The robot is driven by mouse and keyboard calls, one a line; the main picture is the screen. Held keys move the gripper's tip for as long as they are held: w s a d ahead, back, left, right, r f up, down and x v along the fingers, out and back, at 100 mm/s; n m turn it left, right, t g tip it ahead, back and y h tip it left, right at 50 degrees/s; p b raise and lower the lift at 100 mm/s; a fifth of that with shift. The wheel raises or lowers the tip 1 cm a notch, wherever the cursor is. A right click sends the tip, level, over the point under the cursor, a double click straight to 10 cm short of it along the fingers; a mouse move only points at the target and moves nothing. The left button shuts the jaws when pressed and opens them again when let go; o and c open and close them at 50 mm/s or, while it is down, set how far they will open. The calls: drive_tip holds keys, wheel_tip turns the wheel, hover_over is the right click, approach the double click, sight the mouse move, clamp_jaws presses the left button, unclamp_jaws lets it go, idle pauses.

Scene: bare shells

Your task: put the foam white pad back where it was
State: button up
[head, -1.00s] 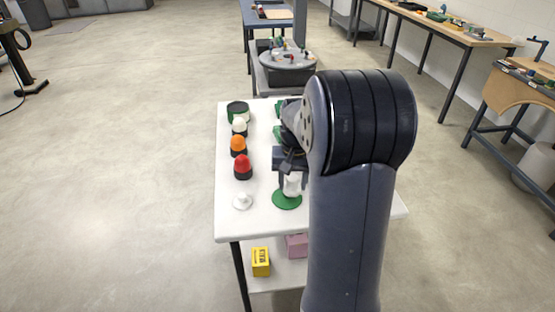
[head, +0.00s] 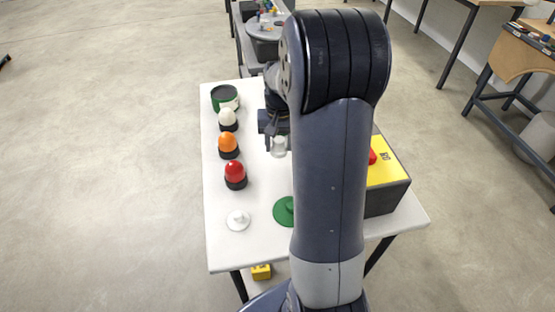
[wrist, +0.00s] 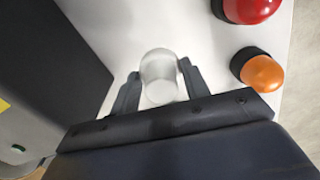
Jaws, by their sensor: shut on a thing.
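My gripper (head: 273,138) is shut on a whitish rounded piece (head: 279,147), held above the white table (head: 245,248). In the wrist view this piece (wrist: 160,78) looks pale, partly see-through, and sits between both fingers (wrist: 158,88). I cannot tell whether it is the foam white pad. A flat white disc with a small knob (head: 238,220) lies on the table's near left part. A green disc (head: 284,212) lies to its right, partly hidden by my arm.
A red dome (head: 235,173), an orange dome (head: 228,143), a white dome (head: 228,117) and a green-and-black round container (head: 225,97) line the left side. A yellow-topped dark box (head: 388,172) with a red button stands right. Bare table shows near the front.

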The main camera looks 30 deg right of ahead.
sight(279, 140)
wheel_tip(279, 140, down, 7)
drive_tip(key=shift+f, duration=0.15)
idle(0.4)
drive_tip(key=shift+f, duration=0.2)
drive_tip(key=o, duration=0.9)
drive_tip(key=shift+r, duration=0.1)
wheel_tip(279, 140, up, 12)
drive_tip(key=shift+s+r, duration=0.1)
drive_tip(key=shift+r, duration=0.05)
